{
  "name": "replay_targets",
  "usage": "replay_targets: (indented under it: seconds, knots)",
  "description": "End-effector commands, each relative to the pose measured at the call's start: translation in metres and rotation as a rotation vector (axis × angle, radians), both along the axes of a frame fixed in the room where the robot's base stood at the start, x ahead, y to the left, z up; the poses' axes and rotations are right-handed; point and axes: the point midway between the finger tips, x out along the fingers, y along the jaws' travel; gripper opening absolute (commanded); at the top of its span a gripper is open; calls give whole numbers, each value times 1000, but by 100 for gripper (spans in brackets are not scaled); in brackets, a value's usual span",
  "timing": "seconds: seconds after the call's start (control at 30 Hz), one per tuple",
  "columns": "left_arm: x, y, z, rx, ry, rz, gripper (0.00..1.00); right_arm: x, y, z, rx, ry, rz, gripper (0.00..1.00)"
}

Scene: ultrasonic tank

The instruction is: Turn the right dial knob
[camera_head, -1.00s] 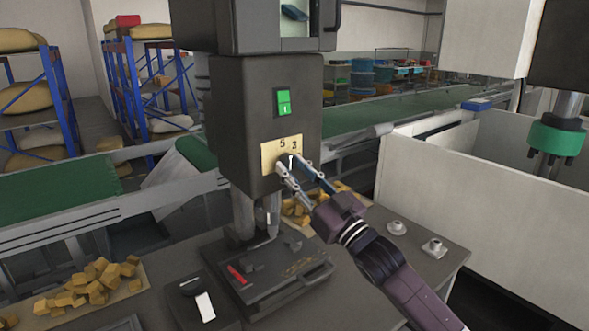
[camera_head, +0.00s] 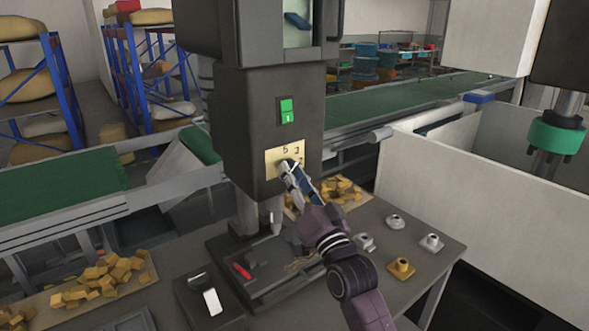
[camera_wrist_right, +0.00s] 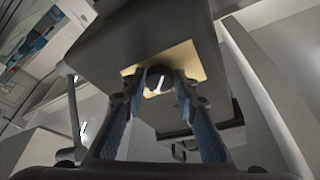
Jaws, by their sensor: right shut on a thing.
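A dark round dial knob (camera_wrist_right: 159,79) with a white pointer mark sits on a pale yellow numbered plate (camera_head: 272,156) on the front of the dark machine housing (camera_head: 240,110). My right gripper (camera_head: 286,168) is at the plate, its fingertips on the knob, and hides most of it in the head view. In the right wrist view my right gripper (camera_wrist_right: 158,88) has one finger on each side of the knob and is shut on it. My left gripper is in neither view.
Above the plate is a green switch (camera_head: 287,111). Below is a machine base (camera_head: 270,262) with a red piece. Trays of yellow blocks (camera_head: 100,282) and several small metal fittings (camera_head: 401,267) are on the table. A white wall (camera_head: 450,190) stands to the right.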

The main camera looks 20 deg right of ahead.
Motion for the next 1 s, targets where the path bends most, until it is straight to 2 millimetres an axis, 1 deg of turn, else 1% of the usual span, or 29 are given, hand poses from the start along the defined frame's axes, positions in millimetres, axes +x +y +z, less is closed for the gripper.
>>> replay_targets:
  seconds: [0.1, 0.57, 0.6, 0.73, 1.0]
  knots:
    - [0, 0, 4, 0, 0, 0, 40, 0, 0, 1, 23, 8, 0, 2]
    - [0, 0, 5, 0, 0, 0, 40, 0, 0, 0, 34, 10, -1, 2]
    - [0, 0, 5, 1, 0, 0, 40, 0, 0, 1, 34, 10, -1, 30]
    - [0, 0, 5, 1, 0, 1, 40, 0, 0, 1, 33, 11, 0, 44]
    - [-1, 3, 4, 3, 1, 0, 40, -1, 0, 0, 33, 11, 0, 44]
